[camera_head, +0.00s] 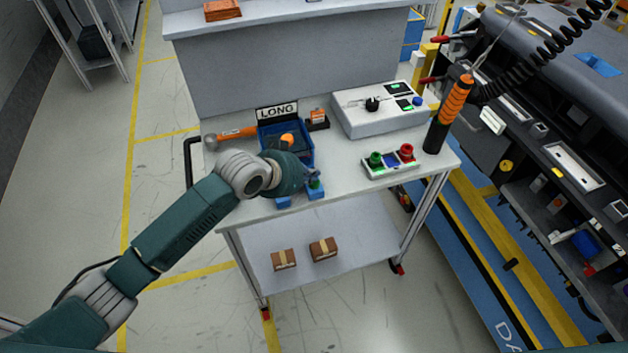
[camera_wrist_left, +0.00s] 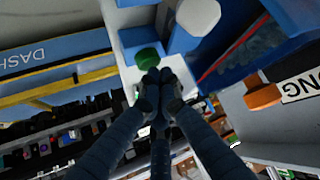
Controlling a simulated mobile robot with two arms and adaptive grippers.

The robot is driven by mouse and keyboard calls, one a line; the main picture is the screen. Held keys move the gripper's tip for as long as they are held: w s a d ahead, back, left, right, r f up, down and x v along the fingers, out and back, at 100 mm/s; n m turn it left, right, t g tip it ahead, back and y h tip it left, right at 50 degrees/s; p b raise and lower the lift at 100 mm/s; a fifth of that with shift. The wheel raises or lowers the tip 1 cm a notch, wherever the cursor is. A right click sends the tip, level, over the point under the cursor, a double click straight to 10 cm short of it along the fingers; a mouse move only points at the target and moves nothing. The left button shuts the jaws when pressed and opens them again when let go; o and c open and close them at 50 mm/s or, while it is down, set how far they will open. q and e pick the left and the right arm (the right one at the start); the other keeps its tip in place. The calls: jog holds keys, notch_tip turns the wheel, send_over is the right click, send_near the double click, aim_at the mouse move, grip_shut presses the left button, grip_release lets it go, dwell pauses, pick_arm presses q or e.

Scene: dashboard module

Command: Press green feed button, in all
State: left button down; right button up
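A white control box (camera_head: 392,162) on the cart top carries a green button (camera_head: 375,159), a blue part and a red button (camera_head: 406,152). Left of it, two small blue blocks stand near the front edge. The right one (camera_head: 316,194) has a green round top, which also shows in the left wrist view (camera_wrist_left: 148,58). My left gripper (camera_head: 314,177) is over these blocks, partly hiding them. In the left wrist view its fingertips (camera_wrist_left: 160,76) are together and empty, close to the green top; contact cannot be told. My right gripper is not in view.
Behind my left gripper is a blue bin (camera_head: 302,137) with a LONG sign (camera_head: 277,112). An orange-handled hammer (camera_head: 236,133) lies left of it. A grey-white device (camera_head: 380,111) and an upright orange-and-black tool (camera_head: 449,115) stand at the right. Two cartons lie on the lower shelf.

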pick_arm(q)
jog(key=shift+f, duration=0.45)
dwell(0.6)
jog(key=shift+r+p, duration=0.95)
jog(key=shift+p, duration=0.05)
notch_tip(320, 180, up, 5)
jog(key=p, duration=0.5)
dwell(0.4)
